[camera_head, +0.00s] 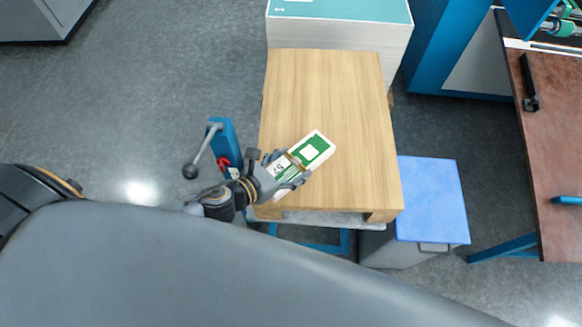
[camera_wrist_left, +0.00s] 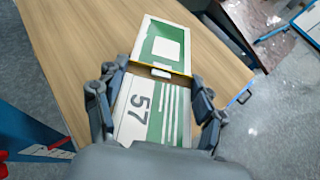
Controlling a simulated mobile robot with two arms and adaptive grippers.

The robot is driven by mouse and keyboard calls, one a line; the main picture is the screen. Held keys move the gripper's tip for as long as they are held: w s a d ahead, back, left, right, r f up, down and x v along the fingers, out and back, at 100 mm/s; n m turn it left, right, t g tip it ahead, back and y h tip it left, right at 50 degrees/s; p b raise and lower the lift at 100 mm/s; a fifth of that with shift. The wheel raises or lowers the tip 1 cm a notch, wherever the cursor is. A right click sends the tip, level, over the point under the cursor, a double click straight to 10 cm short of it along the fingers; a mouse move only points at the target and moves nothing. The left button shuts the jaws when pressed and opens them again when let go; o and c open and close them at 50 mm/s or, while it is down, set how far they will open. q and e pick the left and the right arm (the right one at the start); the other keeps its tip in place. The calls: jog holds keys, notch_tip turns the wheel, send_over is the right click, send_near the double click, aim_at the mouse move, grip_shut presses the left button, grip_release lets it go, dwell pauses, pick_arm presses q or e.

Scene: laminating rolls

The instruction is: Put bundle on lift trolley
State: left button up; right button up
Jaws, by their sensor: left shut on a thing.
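The bundle (camera_head: 313,150) is a green and white pack with a dark band around its middle and the number 57 printed on it. It also shows in the left wrist view (camera_wrist_left: 163,45). My left gripper (camera_head: 290,172) is shut on the bundle's near half, with fingers on both sides (camera_wrist_left: 155,105). The bundle is over the near left part of a wooden board (camera_head: 335,95); I cannot tell whether it touches the board. The board lies on the lift trolley, whose blue frame (camera_head: 312,240) and blue upright (camera_head: 224,140) show. My right gripper is not in view.
A tall stack of sheets with a teal top (camera_head: 345,10) stands behind the board. A grey bin with a blue lid (camera_head: 430,200) is right of the trolley. A brown-topped bench (camera_head: 552,150) is at the far right. Most of the board is bare.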

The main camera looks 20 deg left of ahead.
aim_at(291, 170)
pick_arm(q)
jog(key=shift+w+a+f, duration=0.2)
jog(key=shift+w+f, duration=0.3)
jog(key=shift+f, duration=0.05)
notch_tip(291, 170, down, 3)
jog(key=shift+r+b, duration=0.2)
jog(key=shift+b, duration=0.15)
jog(key=shift+a+f, duration=0.1)
jog(key=shift+f, duration=0.3)
jog(key=o, duration=1.4)
jog(key=shift+o, duration=0.2)
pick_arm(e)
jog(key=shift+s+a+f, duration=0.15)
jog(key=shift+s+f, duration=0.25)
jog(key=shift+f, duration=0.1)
